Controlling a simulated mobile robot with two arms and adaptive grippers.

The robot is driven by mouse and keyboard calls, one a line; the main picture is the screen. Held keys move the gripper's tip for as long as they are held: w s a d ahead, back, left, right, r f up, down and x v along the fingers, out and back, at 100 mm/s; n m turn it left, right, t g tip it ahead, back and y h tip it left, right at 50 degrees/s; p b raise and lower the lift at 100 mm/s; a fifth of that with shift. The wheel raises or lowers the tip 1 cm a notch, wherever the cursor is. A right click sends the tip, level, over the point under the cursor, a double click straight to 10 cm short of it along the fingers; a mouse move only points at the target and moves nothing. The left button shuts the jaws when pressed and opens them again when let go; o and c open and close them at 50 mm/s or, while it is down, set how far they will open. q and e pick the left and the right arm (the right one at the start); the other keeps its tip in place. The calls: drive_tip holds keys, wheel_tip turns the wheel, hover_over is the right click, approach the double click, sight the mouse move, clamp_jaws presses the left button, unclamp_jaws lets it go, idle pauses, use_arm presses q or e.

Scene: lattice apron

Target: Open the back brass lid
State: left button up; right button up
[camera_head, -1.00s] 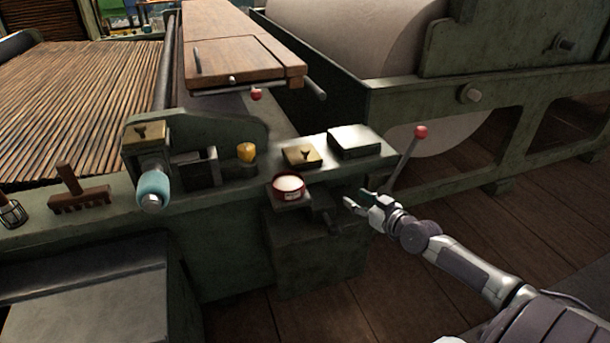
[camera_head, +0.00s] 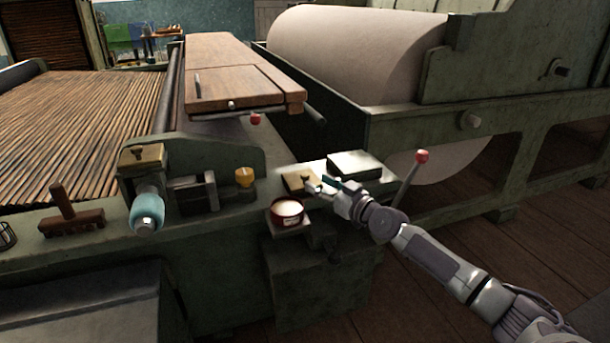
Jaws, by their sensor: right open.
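Two brass lids with small dark knobs show. One brass lid (camera_head: 297,181) lies flat on the green machine bed, right of a yellow knob. The other brass lid (camera_head: 143,154) sits on a raised block at the left, above a light-blue roller handle. I cannot tell for sure which one is called the back lid. Both look closed. My right gripper (camera_head: 321,186) is open, with its fingertips at the right edge of the lid on the bed. I cannot tell whether they touch it. The fingers partly cover that edge. My left gripper is not in view.
A round red-rimmed tin (camera_head: 287,212) stands just in front of the lid. A yellow knob (camera_head: 244,177) is left of it, and a flat green block (camera_head: 355,165) is behind right. A red-tipped lever (camera_head: 409,178) rises beside my right arm. A wooden brush (camera_head: 69,214) lies left.

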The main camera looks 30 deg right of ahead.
sight(308, 178)
drive_tip(key=shift+w+a+b, duration=0.1)
drive_tip(key=shift+w+a, duration=0.1)
drive_tip(key=shift+w, duration=0.85)
drive_tip(key=shift+w+a+b, duration=0.1)
drive_tip(key=shift+w+a, duration=0.05)
drive_tip(key=shift+w, duration=0.85)
drive_tip(key=shift+w+a+b, duration=0.1)
drive_tip(key=shift+w+a, duration=0.1)
drive_tip(key=shift+w, duration=0.85)
clamp_jaws()
